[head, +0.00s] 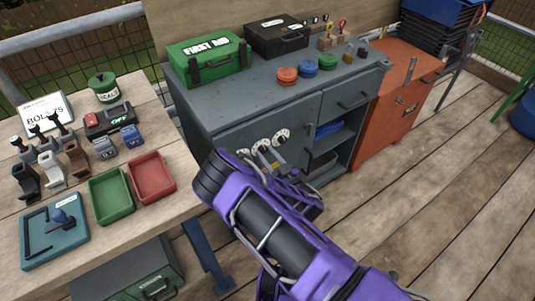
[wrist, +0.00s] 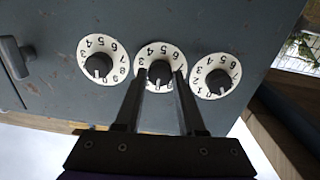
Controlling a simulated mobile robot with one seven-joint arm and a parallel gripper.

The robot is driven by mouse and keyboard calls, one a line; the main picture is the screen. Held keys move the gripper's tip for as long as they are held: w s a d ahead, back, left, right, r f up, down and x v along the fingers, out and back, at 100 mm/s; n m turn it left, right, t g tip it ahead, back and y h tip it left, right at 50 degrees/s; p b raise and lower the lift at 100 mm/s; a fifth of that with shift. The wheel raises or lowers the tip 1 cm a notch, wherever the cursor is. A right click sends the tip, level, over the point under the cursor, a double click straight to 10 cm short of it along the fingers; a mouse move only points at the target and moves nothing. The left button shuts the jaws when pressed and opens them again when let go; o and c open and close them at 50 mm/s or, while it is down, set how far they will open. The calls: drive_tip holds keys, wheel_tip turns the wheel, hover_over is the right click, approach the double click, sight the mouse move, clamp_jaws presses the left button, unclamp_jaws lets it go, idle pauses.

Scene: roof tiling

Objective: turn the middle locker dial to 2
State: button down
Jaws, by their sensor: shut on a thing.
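Three white dials with black numerals and dark knobs sit in a row on the front of the grey locker (head: 225,105). The middle dial (head: 262,145) is partly hidden by my arm in the head view. In the wrist view, which is upside down, the middle dial (wrist: 149,48) lies between the two others. My gripper (wrist: 161,74) is shut on the middle dial's knob (wrist: 160,70), one finger on each side. The lower part of that dial is hidden by the fingers, and I cannot tell which number it is set to.
The other dials, one to the left (wrist: 99,45) and one to the right (wrist: 228,62) in the wrist view, are close beside my fingers. A handle (wrist: 14,57) projects from the locker front. An open shelf bay (head: 325,150) and an orange cabinet (head: 395,105) stand to the right.

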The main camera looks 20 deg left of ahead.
drive_tip(key=m, duration=0.1)
drive_tip(key=m+p, duration=0.1)
drive_tip(key=shift+w+d+r+m, duration=0.1)
drive_tip(key=shift+w+r+m, duration=0.1)
drive_tip(key=shift+m, duration=0.1)
drive_tip(key=m, duration=0.4)
drive_tip(key=shift+f, duration=0.1)
drive_tip(key=m+b, duration=0.1)
drive_tip(key=m, duration=0.2)
drive_tip(key=shift+m, duration=0.3)
drive_tip(key=shift+s+m+b, duration=0.15)
drive_tip(key=shift+m+b, duration=0.45)
drive_tip(key=shift+m, duration=0.5)
drive_tip(key=c, duration=0.5)
unclamp_jaws()
